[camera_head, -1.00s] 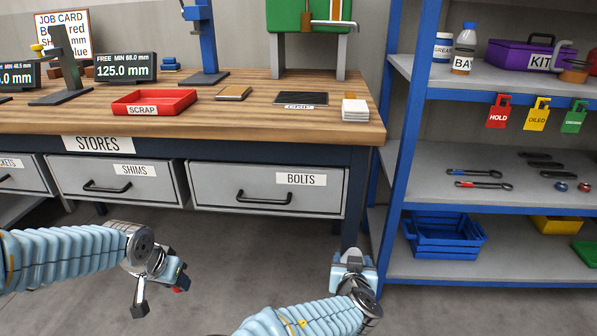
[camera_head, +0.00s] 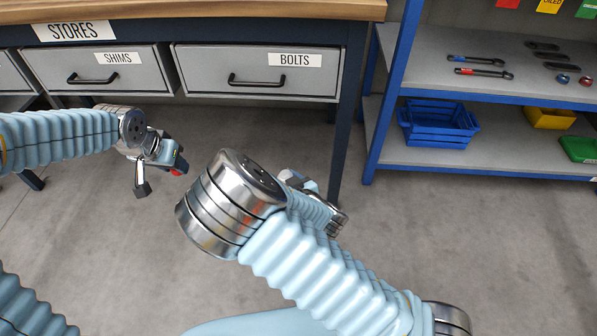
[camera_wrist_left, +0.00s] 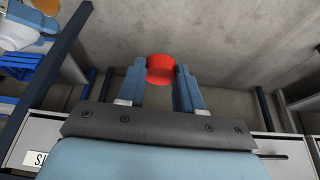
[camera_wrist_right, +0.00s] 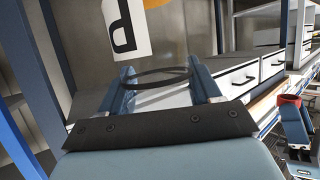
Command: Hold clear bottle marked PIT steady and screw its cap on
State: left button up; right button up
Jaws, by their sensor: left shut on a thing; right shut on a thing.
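A red cap (camera_wrist_left: 160,69) sits between the fingertips of my left gripper (camera_wrist_left: 161,82), which is shut on it. In the head view my left gripper (camera_head: 160,177) hangs before the drawers, with a bit of the red cap (camera_head: 176,172) showing. My right gripper (camera_wrist_right: 160,88) is shut on a see-through thing with a dark rim (camera_wrist_right: 155,76), which looks like the clear bottle; its PIT mark cannot be read for sure. In the right wrist view the left gripper and red cap (camera_wrist_right: 289,101) are off to the right, apart from the bottle. My right arm mostly hides its gripper in the head view.
The bench's drawer fronts (camera_head: 258,71) stand ahead under the wooden top (camera_head: 200,10). A blue-framed shelf (camera_head: 398,95) at the right holds wrenches and a blue crate (camera_head: 438,122). A white and orange sign (camera_wrist_right: 125,28) with a large letter shows in the right wrist view. The grey floor is open.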

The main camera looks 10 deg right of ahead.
dwell(0.4)
pick_arm(q)
jog(key=w+d+r+m+g+h, duration=0.1)
jog(key=w+d+m+g+h, duration=0.15)
jog(key=d+m, duration=0.95)
notch_tip(320, 180, up, 2)
jog(key=r+m+g, duration=0.1)
jog(key=m+g, duration=0.3)
jog(key=m, duration=0.3)
send_over(288, 171)
jog(key=a, duration=0.2)
jog(key=shift+w+d+f, duration=0.15)
jog(key=shift+w+f, duration=0.1)
jog(key=shift+w, duration=0.05)
jog(key=shift+f, duration=0.1)
jog(key=shift+f, duration=1.95)
